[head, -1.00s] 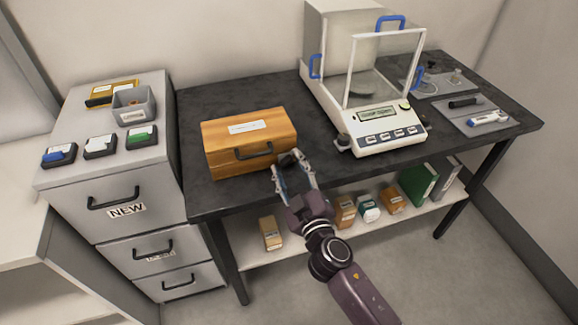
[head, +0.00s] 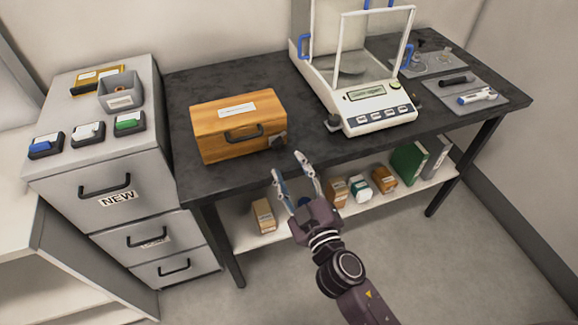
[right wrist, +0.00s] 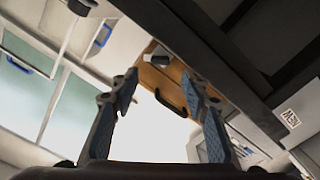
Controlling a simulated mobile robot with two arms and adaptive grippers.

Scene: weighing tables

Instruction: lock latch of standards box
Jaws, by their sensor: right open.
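The standards box (head: 215,133) is an orange-brown wooden box with a white label on its closed lid and a dark handle on its front. It sits on the dark table near the drawer cabinet. A small dark latch (head: 278,141) is at the right end of its front. My right gripper (head: 289,163) is open and empty, in front of and below the latch, apart from the box. In the right wrist view the box (right wrist: 167,78) shows beyond the open fingers, with the dark latch (right wrist: 158,57) on it. My left gripper is not in view.
A balance (head: 375,118) with an open-looking glass shield stands right of the box. A grey drawer cabinet (head: 90,185) is at the left, with small boxes on top. The dark table's front edge (head: 345,157) lies close to my gripper.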

